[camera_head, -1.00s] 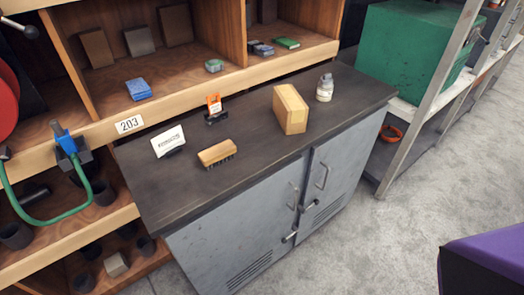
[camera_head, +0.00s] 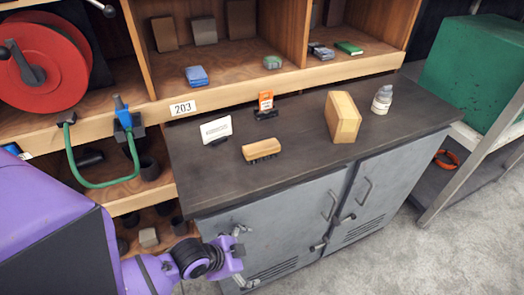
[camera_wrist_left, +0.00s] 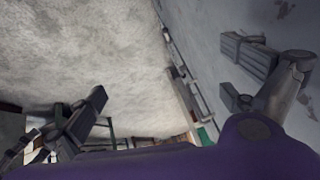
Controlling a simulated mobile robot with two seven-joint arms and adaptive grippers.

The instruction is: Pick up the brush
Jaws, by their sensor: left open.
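The brush (camera_head: 262,150) has a tan wooden back and dark bristles. It lies bristles down on the dark top of the grey cabinet (camera_head: 300,167), near its front edge, in the head view. My left gripper (camera_head: 243,258) is in front of the cabinet doors, below the top and below the brush, apart from it. In the left wrist view its fingers (camera_wrist_left: 168,95) are spread wide with nothing between them, and the brush does not show there. My right gripper is in neither view.
A white card (camera_head: 216,130), an orange tag on a dark stand (camera_head: 266,105), a wooden block (camera_head: 342,117) and a white bottle (camera_head: 382,99) stand on the top around the brush. Shelves rise behind. A green hose (camera_head: 105,184) hangs at left. Door handles (camera_head: 366,190) jut out.

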